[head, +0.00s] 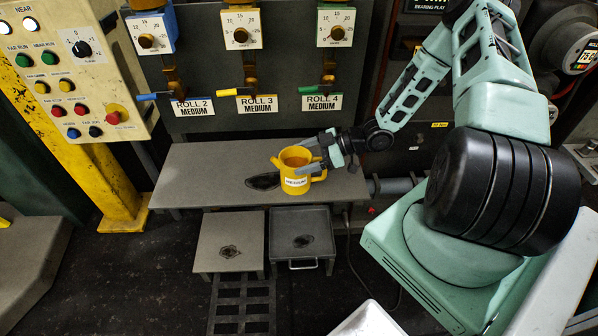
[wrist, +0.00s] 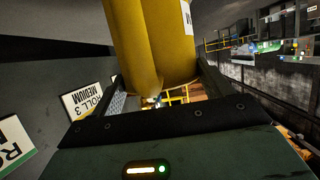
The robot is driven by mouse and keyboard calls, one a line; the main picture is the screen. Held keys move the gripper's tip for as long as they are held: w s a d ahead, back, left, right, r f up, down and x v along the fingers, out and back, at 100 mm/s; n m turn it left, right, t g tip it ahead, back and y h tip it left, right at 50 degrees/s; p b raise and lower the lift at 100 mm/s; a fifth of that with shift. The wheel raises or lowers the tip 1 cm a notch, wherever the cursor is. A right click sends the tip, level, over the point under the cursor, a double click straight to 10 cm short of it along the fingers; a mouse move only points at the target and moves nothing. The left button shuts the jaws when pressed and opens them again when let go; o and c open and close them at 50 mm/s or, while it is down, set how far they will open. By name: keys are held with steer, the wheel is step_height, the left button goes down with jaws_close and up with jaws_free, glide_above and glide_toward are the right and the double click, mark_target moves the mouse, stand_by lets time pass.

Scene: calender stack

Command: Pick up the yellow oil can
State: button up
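The yellow oil can (head: 291,184) is upright over the grey shelf (head: 190,172), with its open top up, a white label on its front and its spout to the left. My gripper (head: 312,155) comes in from the right, its fingers spread on either side of the can. In the wrist view the can (wrist: 165,40) fills most of the gap between my fingers (wrist: 162,80), with its handle toward the palm. I cannot tell whether both fingers press on it, and the contact of its base with the shelf is unclear.
A dark stain (head: 263,181) lies on the shelf left of the can. Two lower grey plates (head: 210,255) stand in front. A panel with levers and roll labels (head: 258,104) rises behind. A yellow post (head: 115,185) stands left. The shelf's left part is clear.

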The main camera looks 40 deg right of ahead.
steer(key=shift+c, duration=1.2)
steer(key=shift+r, duration=0.15)
